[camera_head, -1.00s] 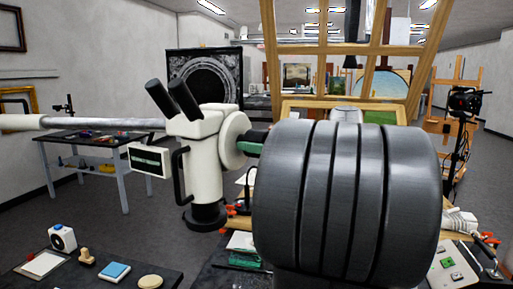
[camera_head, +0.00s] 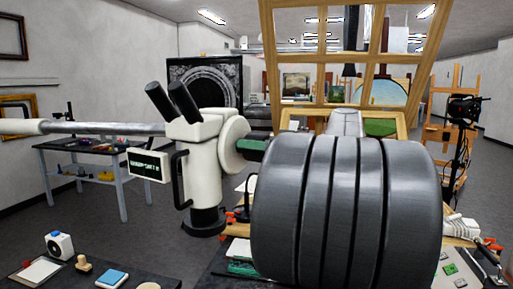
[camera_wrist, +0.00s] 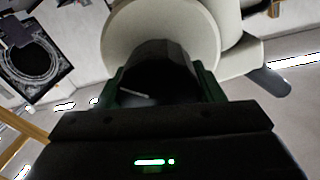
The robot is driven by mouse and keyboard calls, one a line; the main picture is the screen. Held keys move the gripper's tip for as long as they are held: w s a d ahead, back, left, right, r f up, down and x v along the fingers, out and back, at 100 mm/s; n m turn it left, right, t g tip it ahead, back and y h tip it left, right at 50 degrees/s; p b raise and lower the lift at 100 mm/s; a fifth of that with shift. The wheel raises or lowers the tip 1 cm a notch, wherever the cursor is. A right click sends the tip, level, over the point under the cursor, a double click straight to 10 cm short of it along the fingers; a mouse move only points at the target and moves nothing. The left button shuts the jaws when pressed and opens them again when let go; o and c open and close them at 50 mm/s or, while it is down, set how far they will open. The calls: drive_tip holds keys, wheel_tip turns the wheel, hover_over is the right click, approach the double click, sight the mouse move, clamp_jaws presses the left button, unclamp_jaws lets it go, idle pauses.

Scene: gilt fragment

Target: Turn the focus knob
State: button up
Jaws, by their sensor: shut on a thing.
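The microscope (camera_head: 201,150) has a cream body with two black eyepieces. A cream disc (camera_head: 235,142) is on its right side in the head view and also shows in the wrist view (camera_wrist: 150,22). The dark focus knob (camera_wrist: 158,62) stands out from this disc. My gripper (camera_wrist: 160,76) is shut on the knob, with one green finger on each side of it. In the head view my gripper (camera_head: 252,147) is a small green part against the disc, and the knob is hidden there.
A small display box (camera_head: 148,166) with green text is on the microscope's left. A long pale arm (camera_head: 95,127) runs left from the microscope. A side table (camera_head: 95,149) stands behind. My large grey arm link blocks the middle right. Small items lie on the dark bench in front.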

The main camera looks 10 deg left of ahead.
drive_tip(key=o, duration=1)
drive_tip(key=b+v, duration=0.3)
drive_tip(key=v, duration=1.1)
idle(1.0)
